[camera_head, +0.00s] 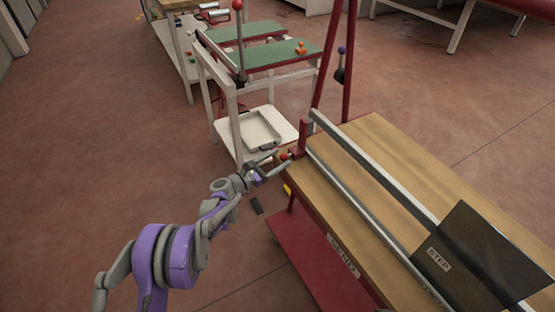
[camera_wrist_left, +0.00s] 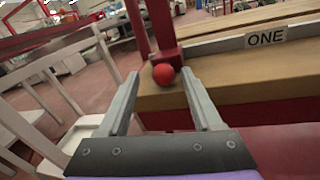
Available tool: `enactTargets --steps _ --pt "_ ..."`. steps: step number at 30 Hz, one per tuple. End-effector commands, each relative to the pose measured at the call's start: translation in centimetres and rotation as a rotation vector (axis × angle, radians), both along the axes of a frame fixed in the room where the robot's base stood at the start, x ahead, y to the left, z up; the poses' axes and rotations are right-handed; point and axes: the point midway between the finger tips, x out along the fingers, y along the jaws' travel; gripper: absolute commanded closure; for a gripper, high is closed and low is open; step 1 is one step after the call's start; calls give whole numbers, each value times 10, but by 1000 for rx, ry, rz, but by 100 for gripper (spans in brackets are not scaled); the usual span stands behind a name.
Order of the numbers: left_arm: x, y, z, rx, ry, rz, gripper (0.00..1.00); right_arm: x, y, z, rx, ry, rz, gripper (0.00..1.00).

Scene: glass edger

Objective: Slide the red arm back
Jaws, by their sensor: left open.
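Whether the fingers touch the ball I cannot tell. My right gripper is in neither view.
The wooden bench top (camera_head: 390,150) carries long metal rails (camera_head: 370,165) and a dark glass sheet (camera_head: 470,260) at the lower right. A tall red frame (camera_head: 349,60) rises behind. A white-framed stand (camera_head: 234,125) with green panels is close beyond the gripper. Floor at left is clear.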

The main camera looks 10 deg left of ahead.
Motion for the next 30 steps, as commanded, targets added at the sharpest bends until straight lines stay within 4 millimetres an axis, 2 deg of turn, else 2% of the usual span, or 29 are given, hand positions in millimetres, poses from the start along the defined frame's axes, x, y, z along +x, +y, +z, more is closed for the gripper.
enactTargets --steps 4,12,18,30 --pt "-11 12 1 1 0 3 34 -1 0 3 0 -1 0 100" --pt "-51 49 2 1 -1 4 34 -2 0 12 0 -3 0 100" --pt "-72 68 1 0 -1 3 34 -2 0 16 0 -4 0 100" --pt "-78 73 0 0 0 2 34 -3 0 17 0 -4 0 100"
